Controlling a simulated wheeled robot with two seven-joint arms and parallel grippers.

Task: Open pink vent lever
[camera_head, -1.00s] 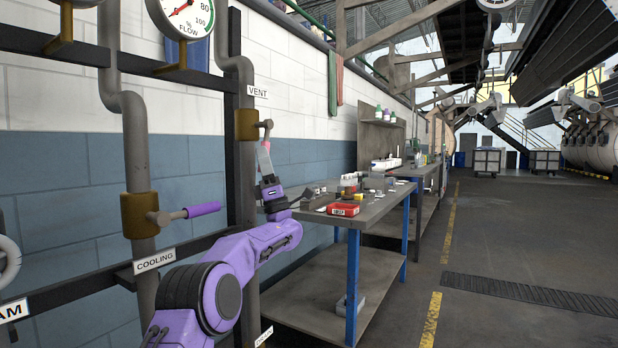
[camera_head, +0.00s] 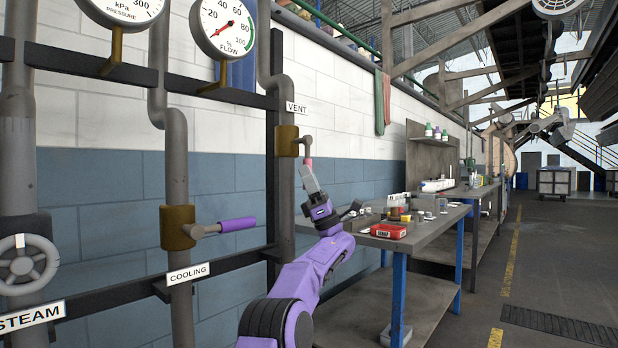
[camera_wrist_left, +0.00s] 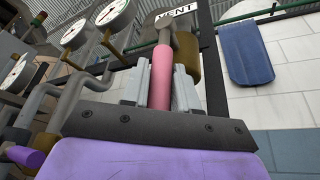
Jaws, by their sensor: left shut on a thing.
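The pink vent lever (camera_head: 308,163) hangs down from the grey stem of the brass vent valve (camera_head: 288,141), below the VENT label. In the left wrist view the pink handle (camera_wrist_left: 161,76) lies between the two grey fingers. My left gripper (camera_head: 309,178) is shut on the pink lever, coming up from below. The gripper hides the lower part of the handle. The right gripper is in neither view.
A brass cooling valve (camera_head: 177,228) with a purple lever (camera_head: 237,224) sits on the pipe to the left. A steam handwheel (camera_head: 26,264) is at the far left. A grey workbench (camera_head: 425,235) with a red box (camera_head: 388,231) stands right of my arm.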

